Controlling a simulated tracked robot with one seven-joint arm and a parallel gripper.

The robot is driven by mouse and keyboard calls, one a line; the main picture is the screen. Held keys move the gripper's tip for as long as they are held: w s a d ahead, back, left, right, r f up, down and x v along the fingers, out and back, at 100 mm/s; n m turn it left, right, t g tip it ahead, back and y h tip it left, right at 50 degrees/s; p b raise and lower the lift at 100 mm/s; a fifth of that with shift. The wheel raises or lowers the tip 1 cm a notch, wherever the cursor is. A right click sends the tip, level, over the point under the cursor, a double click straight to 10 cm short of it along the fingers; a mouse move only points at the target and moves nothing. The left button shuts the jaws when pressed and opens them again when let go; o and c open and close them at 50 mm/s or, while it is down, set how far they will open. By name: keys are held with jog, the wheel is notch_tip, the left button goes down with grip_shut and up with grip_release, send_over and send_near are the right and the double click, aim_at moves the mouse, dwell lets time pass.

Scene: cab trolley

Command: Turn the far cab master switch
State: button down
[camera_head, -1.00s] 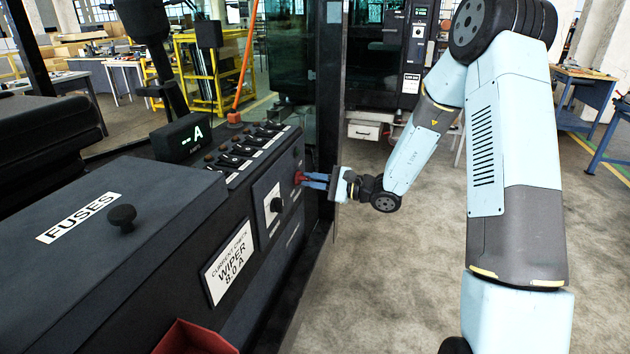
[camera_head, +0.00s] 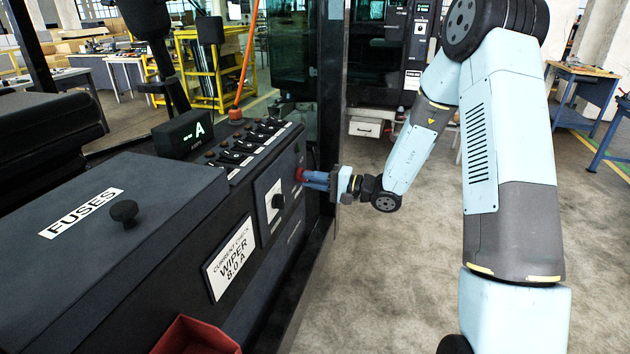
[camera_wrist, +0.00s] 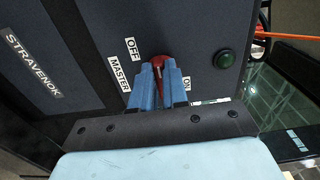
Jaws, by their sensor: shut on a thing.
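The red master switch (camera_wrist: 157,62) is on the dark console panel, between the OFF label (camera_wrist: 132,47) and the ON label (camera_wrist: 187,84) in the wrist view. In the head view the switch (camera_head: 299,174) shows as a small red piece at the far end of the console side. My gripper (camera_head: 310,177) reaches it from the right, its blue fingers (camera_wrist: 159,80) shut around the red handle. The fingers hide part of the handle and part of the ON label. A MASTER label (camera_wrist: 119,74) sits left of the fingers.
The floor to the right is clear.

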jog(key=shift+s+f, duration=0.25)
jog(key=c, duration=1.4)
grip_release()
jog(key=shift+c, duration=0.2)
jog(key=o, duration=0.3)
jog(key=shift+w, duration=0.15)
jog(key=shift+r, duration=0.1)
jog(key=v, duration=1.3)
jog(key=shift+d, duration=0.4)
jog(key=shift+r, duration=0.1)
